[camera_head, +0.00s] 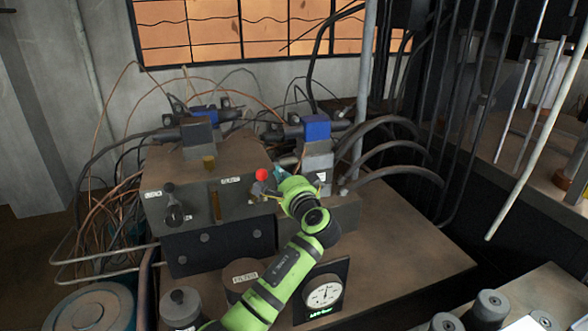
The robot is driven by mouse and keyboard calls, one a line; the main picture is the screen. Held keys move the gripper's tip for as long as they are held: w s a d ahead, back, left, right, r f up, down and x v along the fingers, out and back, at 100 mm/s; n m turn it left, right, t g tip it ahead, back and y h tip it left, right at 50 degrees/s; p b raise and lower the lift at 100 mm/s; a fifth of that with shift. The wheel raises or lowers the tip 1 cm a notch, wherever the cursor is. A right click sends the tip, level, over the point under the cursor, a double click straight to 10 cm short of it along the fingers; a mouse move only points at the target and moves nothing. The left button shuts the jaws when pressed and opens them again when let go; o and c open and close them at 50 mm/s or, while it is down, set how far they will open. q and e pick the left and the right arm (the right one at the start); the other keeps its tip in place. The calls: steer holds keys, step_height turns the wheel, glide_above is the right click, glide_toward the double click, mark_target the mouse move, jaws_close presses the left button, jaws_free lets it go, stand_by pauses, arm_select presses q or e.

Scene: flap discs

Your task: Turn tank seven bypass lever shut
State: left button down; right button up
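A red ball knob (262,174) stands at the front right of a brown block (160,175), by a small white label. It looks like the knob of a lever, but its shaft is hidden. My green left arm rises from the bottom, and its gripper (266,188) is at the knob, just below and right of it. The fingers are small and dark, partly covered by the wrist; I cannot tell whether they touch the knob or how far apart they are. I cannot read a tank number on the labels. My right gripper is not in view.
Blue-topped valve units (317,127) with cables stand behind the wrist. A dial gauge (323,291) stands right of the forearm, and a labelled filter cylinder (240,275) left of it. Hoses arch to the right. The brown bench top (410,250) is clear at right.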

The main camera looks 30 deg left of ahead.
arm_select(q)
steer(key=shift+s+a, duration=0.2)
steer(key=shift+a, duration=0.05)
steer(key=shift+f, duration=0.1)
steer(key=shift+s+a+r+n+b, duration=0.4)
steer(key=shift+s+n+b, duration=0.25)
steer(key=shift+n, duration=0.25)
steer(key=shift+a, duration=0.1)
steer(key=shift+w, duration=0.15)
